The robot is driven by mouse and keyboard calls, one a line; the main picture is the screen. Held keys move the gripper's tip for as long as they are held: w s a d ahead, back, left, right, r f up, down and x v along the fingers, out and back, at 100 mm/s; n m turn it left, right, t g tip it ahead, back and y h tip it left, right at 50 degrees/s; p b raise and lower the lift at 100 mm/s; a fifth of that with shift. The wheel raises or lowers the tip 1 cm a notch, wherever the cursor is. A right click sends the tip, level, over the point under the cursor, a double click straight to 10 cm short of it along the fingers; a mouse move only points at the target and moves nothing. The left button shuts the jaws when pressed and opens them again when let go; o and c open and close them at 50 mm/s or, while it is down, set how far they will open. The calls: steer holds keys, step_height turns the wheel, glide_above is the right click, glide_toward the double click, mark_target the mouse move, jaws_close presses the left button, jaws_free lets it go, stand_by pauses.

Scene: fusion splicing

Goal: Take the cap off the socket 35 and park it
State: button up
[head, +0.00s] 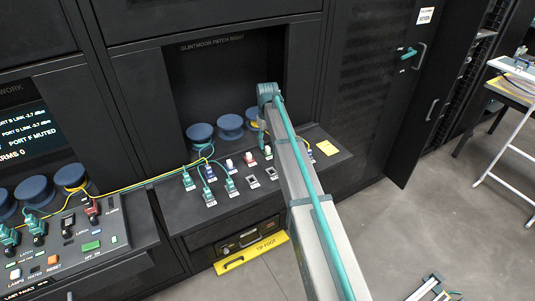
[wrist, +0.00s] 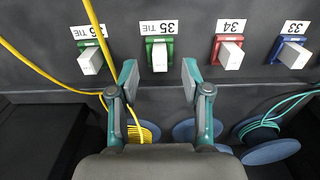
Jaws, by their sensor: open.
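In the wrist view, socket 35 (wrist: 161,42) is a green port with a white cap (wrist: 160,58) on it, beside a label reading 35 TIE. My gripper (wrist: 160,73) is open and empty. Its two teal fingers stand left and right of the cap in the picture, with the cap between the tips or just beyond them; how far below them it lies I cannot tell. No finger visibly touches it. In the head view, my gripper (head: 264,137) hangs over the back of the patch desk, and a small green socket with a white cap (head: 268,151) shows beside my arm.
In the wrist view, another green capped socket (wrist: 91,61), a red one, 34 (wrist: 229,54), and a blue one, 33 (wrist: 295,53), flank it. A yellow cable (wrist: 94,22) runs close to the left finger. Blue spools (head: 230,127) stand behind the desk (head: 232,203).

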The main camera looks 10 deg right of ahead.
mark_target(268, 147)
steer(key=shift+f+b, duration=0.35)
steer(key=shift+f, duration=1)
stand_by(0.5)
jaws_close()
steer(key=shift+r+p, duration=0.2)
steer(key=shift+p, duration=0.1)
steer(key=shift+r+p, duration=1.5)
steer(key=shift+r, duration=1.35)
steer(key=shift+r+p, duration=0.8)
steer(key=shift+s, duration=0.1)
